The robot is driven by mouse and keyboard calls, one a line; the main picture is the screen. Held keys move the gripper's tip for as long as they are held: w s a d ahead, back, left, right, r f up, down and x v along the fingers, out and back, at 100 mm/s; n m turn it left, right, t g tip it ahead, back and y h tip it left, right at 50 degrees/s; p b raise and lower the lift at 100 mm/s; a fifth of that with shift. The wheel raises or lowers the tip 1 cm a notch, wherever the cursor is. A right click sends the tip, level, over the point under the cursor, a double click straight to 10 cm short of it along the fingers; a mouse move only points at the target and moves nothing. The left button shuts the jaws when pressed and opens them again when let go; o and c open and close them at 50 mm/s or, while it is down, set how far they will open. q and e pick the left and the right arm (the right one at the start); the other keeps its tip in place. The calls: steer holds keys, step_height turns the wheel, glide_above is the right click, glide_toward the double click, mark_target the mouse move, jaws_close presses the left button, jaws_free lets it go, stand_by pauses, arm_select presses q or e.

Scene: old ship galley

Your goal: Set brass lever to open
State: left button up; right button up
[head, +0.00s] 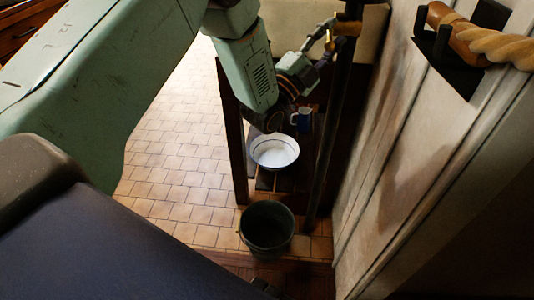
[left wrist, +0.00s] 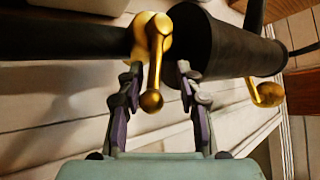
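The brass lever (left wrist: 155,62) has a ball end and sits on a round brass hub on a dark pipe. In the left wrist view it hangs between the two fingers of my left gripper (left wrist: 157,77). The fingers are apart, one on each side of the lever, and I see no clear grip on it. In the head view my left gripper (head: 318,47) is beside the lever (head: 330,38), near the upright dark pipe; detail there is small. My right gripper is not in view.
A dark bucket (head: 267,228) stands on the tiled floor. The tiled floor at left is clear.

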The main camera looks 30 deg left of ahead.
arm_select(q)
steer(key=shift+r+n+g+y+p, duration=0.5)
steer(key=shift+r+n+y+p, duration=0.35)
steer(key=shift+p, duration=0.7)
steer(key=s+a+f+n+g+y, duration=0.1)
steer(key=s+f+n+g, duration=0.4)
steer(key=s+f, duration=0.7)
steer(key=s+a+f+n+g+y, duration=0.1)
steer(key=s+f+n+g+y, duration=0.3)
steer(key=s+f, duration=0.8)
steer(key=shift+f+n+g, duration=0.95)
steer(key=shift+f+g, duration=1.05)
steer(key=shift+f, duration=1.9)
steer(key=shift+s, duration=0.1)
